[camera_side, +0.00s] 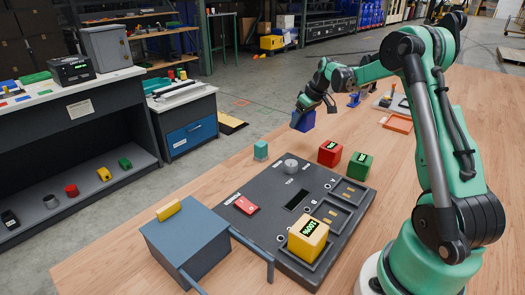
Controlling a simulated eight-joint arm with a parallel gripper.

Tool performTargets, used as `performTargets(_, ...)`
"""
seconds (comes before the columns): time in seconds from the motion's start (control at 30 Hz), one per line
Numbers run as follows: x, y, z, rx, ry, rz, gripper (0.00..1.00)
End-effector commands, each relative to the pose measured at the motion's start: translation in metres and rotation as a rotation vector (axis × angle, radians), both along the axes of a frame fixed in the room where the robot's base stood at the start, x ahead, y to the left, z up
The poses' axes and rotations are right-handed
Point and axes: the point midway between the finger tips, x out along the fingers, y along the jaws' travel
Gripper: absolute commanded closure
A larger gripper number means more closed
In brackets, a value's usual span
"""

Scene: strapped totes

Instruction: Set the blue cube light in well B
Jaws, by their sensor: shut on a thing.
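My gripper (308,104) is shut on the blue cube light (303,121), held in the air beyond the far end of the dark panel (262,222). The cube looks slightly tilted, and its display face is not visible. The panel has a row of wells along its right side. Well B (330,214), beside a small letter B, looks empty. The yellow cube light (308,238), with a lit display, sits in the nearest well. The red cube light (330,153) and green cube light (359,166) stand on the table past the panel's far right edge.
A grey-blue box (186,245) with a yellow handle stands against the panel's near left side. An orange tray (398,124) lies further back right. The panel has a grey knob (291,166) and a red switch (242,205).

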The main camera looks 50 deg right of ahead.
Motion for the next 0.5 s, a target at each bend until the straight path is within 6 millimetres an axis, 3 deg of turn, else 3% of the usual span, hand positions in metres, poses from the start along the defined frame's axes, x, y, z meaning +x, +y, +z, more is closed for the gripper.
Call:
performTargets(0.03, 0.0, 0.0, 0.019, 0.0, 0.0, 0.0, 1.0)
performTargets(0.2, 0.0, 0.0, 0.068, 0.0, 0.0, 0.0, 1.0)
performTargets(0.5, 0.0, 0.0, 0.118, 0.0, 0.0, 0.0, 1.0)
